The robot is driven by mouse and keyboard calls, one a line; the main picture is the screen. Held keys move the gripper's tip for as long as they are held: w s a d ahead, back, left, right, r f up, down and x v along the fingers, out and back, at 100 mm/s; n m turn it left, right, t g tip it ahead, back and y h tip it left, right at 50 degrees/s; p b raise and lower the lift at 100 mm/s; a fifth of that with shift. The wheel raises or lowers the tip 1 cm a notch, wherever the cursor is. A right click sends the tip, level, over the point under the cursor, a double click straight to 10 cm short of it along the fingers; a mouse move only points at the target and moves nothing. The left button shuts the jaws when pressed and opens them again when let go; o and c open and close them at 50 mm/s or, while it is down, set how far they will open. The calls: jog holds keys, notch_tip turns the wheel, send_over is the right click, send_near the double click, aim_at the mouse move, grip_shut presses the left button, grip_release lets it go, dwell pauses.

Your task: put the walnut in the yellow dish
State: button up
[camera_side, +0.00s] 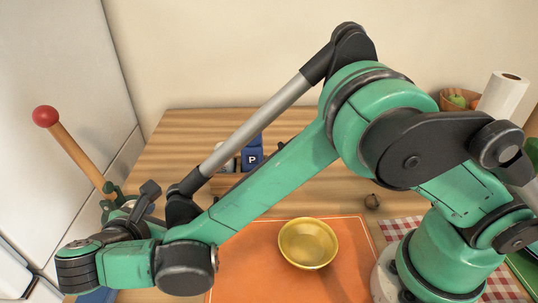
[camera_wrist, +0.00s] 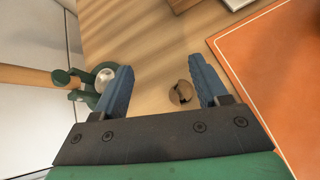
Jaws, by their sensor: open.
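A yellow dish (camera_side: 308,243) stands upright on the orange mat in the side view and looks empty. A round brown thing with a dark split (camera_wrist: 181,92) lies on the counter in the wrist view, left of the mat. In the side view my arm hides most of the gripper.
The orange mat (camera_side: 250,262) shows also in the wrist view (camera_wrist: 275,65). A wooden rod with a red ball (camera_side: 46,116) rises from a green clamp at the left; the clamp (camera_wrist: 90,85) is close by the left finger. A blue block (camera_side: 253,157) stands behind my arm.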

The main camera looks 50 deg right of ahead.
jog(key=w+d+r+m+g+y, duration=0.1)
jog(key=d+r+m+g+y, duration=0.1)
jog(key=d+r+m, duration=0.35)
jog(key=s+d+r+m+t+y, duration=0.1)
jog(key=s+d+m+y, duration=0.2)
jog(key=d+m, duration=0.4)
jog(key=s+d+r+m+t+y, duration=0.1)
jog(key=s+d+m+y, duration=0.2)
jog(key=s+d+m, duration=0.3)
jog(key=d+m, duration=0.1)
jog(key=m, duration=0.2)
jog(key=shift+s+d, duration=0.25)
jog(key=shift+s, duration=0.05)
jog(key=shift+o, duration=0.7)
jog(key=shift+s+d+m+y, duration=0.15)
jog(key=shift+s+m+y, duration=0.15)
jog(key=shift+m, duration=0.35)
